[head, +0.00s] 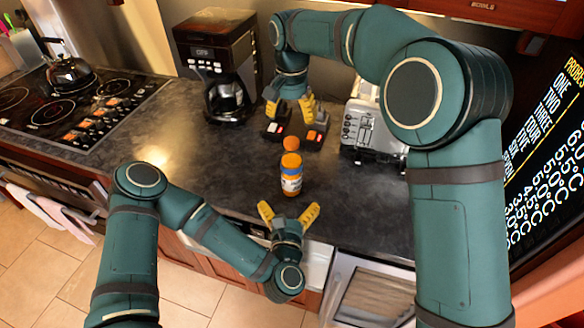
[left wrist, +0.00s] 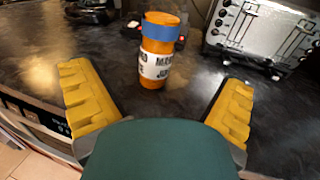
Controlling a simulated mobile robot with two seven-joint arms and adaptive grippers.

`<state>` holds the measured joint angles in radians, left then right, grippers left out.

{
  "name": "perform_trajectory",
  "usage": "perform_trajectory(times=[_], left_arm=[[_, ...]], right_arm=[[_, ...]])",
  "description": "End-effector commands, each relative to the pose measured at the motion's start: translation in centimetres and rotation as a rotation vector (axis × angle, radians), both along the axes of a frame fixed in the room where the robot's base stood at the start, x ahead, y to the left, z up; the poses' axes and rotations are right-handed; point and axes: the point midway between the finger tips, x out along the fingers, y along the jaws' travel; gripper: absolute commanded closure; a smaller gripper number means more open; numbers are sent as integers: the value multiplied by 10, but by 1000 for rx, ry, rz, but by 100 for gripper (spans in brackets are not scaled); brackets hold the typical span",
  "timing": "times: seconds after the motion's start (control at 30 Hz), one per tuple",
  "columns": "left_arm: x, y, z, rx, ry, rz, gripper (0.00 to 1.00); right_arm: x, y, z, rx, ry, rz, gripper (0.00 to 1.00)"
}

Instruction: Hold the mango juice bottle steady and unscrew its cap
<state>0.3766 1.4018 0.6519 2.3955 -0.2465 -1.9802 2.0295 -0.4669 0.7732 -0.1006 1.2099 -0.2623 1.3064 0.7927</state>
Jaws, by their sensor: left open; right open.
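The mango juice bottle (head: 291,184) stands upright on the dark counter, with an orange top, blue band and white label. It also shows in the left wrist view (left wrist: 155,63). My left gripper (head: 288,209) is open and empty at the counter's front edge, with its yellow fingers spread toward the bottle but apart from it. My right gripper (head: 292,112) is open beyond the bottle, with its fingers pointing down toward the counter. A round orange thing (head: 291,143) shows just behind the bottle's top; I cannot tell whether it touches it.
Dark pieces with red patches (head: 316,133) show by my right fingertips; what they are is unclear. A toaster (head: 366,130) stands to the right, and a coffee maker (head: 222,60) at the back left. A stove (head: 60,108) is far left. Counter left of the bottle is clear.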

Motion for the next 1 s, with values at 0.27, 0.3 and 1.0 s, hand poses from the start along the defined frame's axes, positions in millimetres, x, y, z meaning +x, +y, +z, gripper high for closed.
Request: perform_trajectory(times=[0.27,0.3,1.0], left_arm=[[45,-2,1,3,-3,2,1],[52,-2,1,3,-3,2,1],[130,-7,0,3,1,-2,1]], right_arm=[[0,0,-1,0,1,1,35],[0,0,-1,0,1,1,35],[0,0,-1,0,0,1,35]])
